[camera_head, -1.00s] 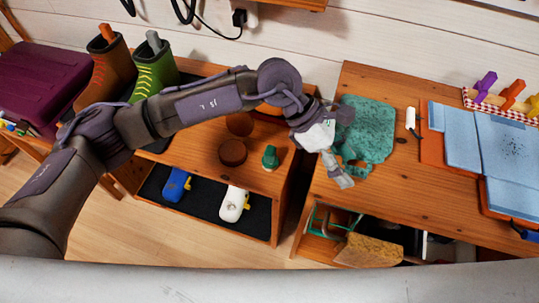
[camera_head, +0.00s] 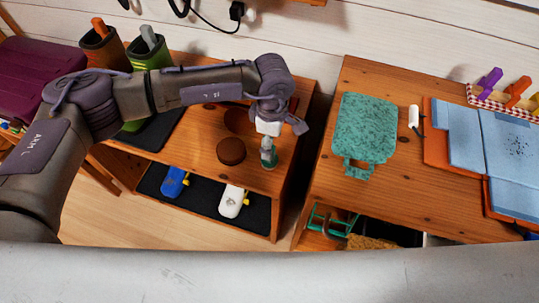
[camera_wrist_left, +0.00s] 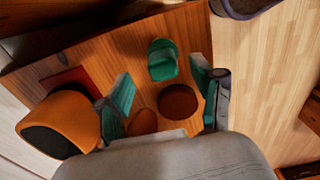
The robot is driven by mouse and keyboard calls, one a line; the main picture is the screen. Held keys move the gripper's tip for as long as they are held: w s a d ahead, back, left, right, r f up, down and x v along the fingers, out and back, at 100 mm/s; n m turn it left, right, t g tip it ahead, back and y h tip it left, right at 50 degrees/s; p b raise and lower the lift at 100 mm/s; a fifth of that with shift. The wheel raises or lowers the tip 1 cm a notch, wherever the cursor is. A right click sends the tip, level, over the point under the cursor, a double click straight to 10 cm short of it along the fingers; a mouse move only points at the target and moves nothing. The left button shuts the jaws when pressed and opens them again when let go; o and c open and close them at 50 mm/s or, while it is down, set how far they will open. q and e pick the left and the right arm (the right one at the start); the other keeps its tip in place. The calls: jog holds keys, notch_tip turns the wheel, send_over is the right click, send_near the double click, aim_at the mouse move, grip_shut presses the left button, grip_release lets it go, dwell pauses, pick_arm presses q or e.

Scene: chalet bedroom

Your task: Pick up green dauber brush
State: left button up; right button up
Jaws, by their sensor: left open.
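The green dauber brush (camera_head: 268,158) stands on the left wooden table, near its right front corner. In the left wrist view the green brush (camera_wrist_left: 162,60) is between and slightly beyond the two fingertips, not visibly gripped. My left gripper (camera_head: 268,143) points down over the brush and partly hides it in the head view. In the left wrist view the left gripper (camera_wrist_left: 161,70) is open, with one finger on each side of the brush. I cannot tell whether a finger touches it. My right gripper is in no view.
A brown round tin (camera_head: 231,152) is close beside the brush, on its left. The left table (camera_head: 197,150) carries two boots at its back left. A gap separates it from the right table (camera_head: 400,205), where a green board (camera_head: 364,125) lies.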

pick_arm(q)
jog(key=f, duration=0.3)
jog(key=f+p, duration=0.1)
jog(key=f, duration=0.1)
jog(key=shift+a+f, duration=0.1)
jog(key=shift+a, duration=0.15)
jog(key=c, duration=1.2)
jog(key=shift+c, duration=0.2)
notch_tip(320, 180, up, 10)
jog(key=shift+r+b, duration=0.1)
jog(key=shift+b, duration=0.4)
